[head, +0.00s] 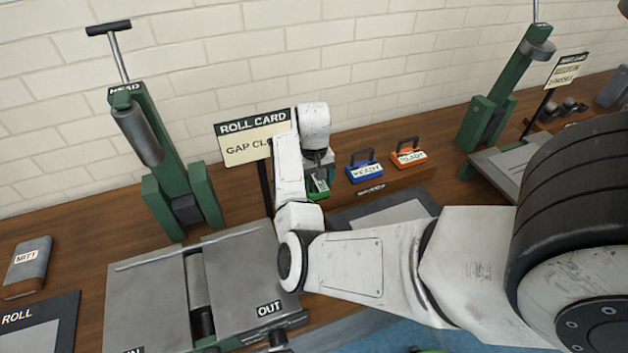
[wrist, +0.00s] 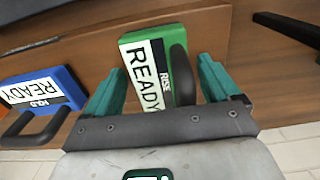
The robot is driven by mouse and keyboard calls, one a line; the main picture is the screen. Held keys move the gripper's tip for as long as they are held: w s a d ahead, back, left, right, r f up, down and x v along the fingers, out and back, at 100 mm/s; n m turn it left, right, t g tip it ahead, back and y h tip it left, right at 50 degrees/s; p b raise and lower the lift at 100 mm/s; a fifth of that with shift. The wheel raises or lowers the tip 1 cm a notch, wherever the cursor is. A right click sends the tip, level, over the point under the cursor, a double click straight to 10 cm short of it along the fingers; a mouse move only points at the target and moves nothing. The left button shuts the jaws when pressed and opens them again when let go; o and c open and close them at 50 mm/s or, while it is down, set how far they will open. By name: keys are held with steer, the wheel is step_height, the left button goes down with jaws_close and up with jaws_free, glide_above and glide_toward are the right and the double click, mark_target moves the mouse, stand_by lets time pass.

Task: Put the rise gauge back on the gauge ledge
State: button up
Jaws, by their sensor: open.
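The rise gauge is a green block with a dark handle and a white READY / RISE label. In the wrist view the rise gauge (wrist: 138,45) lies between the two teal fingers of my gripper (wrist: 162,66), which are open with a gap on each side. In the head view the rise gauge (head: 318,188) is partly hidden under my gripper (head: 319,176). It appears to rest at the left end of the wooden gauge ledge (head: 415,180), in line with the other gauges; its underside is hidden.
A blue hold gauge (head: 365,172) and an orange gauge (head: 408,159) stand on the ledge to the right. The roll card sign (head: 252,140) stands close left of my wrist. A grey plate bed (head: 145,290) and green post (head: 160,165) are left.

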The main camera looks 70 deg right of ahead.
step_height(320, 180, up, 12)
steer(key=p, duration=0.1)
steer(key=shift+r, duration=0.2)
stand_by(0.3)
steer(key=shift+f, duration=0.1)
